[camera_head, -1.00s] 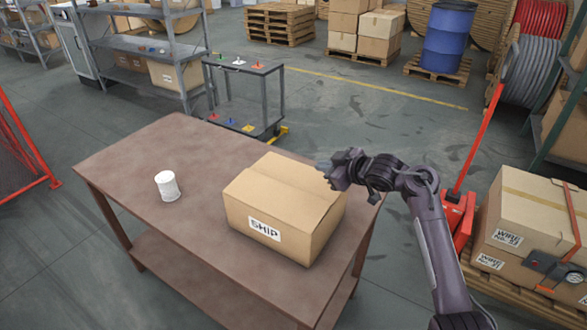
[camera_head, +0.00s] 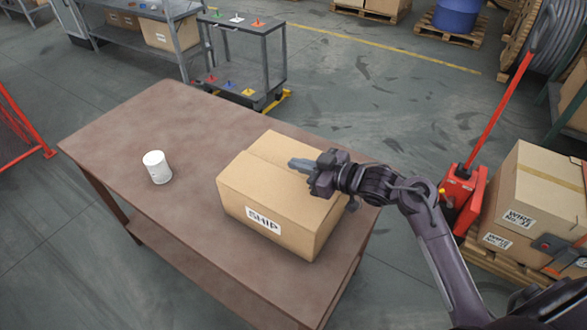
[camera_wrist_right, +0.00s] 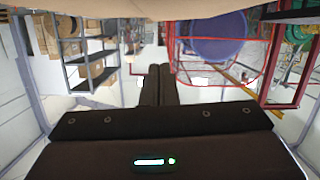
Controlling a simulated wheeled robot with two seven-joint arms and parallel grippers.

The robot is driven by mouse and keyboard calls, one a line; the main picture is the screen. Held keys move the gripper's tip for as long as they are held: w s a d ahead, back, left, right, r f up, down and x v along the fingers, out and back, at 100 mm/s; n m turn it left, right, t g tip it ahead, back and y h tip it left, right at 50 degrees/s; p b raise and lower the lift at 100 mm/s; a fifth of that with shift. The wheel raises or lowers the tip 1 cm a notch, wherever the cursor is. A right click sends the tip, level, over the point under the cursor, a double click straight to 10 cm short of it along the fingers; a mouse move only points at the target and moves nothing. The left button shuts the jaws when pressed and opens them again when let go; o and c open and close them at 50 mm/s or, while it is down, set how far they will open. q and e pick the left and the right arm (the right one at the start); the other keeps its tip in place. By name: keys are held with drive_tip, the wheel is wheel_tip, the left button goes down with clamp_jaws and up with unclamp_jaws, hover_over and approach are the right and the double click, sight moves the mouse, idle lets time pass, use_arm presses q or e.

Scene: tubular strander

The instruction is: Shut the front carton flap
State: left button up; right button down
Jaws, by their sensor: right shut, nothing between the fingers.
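The brown carton (camera_head: 262,208) stands on the brown table with a white SHIP label on its near side. Its top looks almost flat, with a seam running across it. The front flap (camera_head: 262,178) appears to lie down over the near part of the top; whether it is fully flat I cannot tell. My right gripper (camera_head: 292,163) is shut and empty, its tips over the carton's top near the seam. I cannot tell whether they touch. In the right wrist view the shut fingers (camera_wrist_right: 160,70) show below a strip of tan cardboard (camera_wrist_right: 150,10). My left gripper is out of view.
A white cup-like container (camera_head: 157,168) stands on the table (camera_head: 140,125) left of the carton. A grey cart (camera_head: 243,60) stands behind the table. A red pallet jack (camera_head: 465,188) and stacked cartons (camera_head: 535,205) stand at the right. The table's left half is mostly clear.

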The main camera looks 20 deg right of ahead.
sight(293, 179)
drive_tip(key=shift+x, duration=1.1)
wheel_tip(293, 179, down, 2)
drive_tip(key=shift+w+d+f+p, duration=0.1)
drive_tip(key=shift+w+f+p, duration=0.15)
drive_tip(key=shift+p, duration=0.25)
drive_tip(key=shift+s+f, duration=0.15)
drive_tip(key=shift+f, duration=0.4)
drive_tip(key=shift+d+f, duration=0.1)
drive_tip(key=shift+f, duration=0.15)
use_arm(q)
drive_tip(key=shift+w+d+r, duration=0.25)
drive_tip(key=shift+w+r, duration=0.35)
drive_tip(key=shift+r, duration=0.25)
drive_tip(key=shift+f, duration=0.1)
use_arm(e)
drive_tip(key=shift+f, duration=0.1)
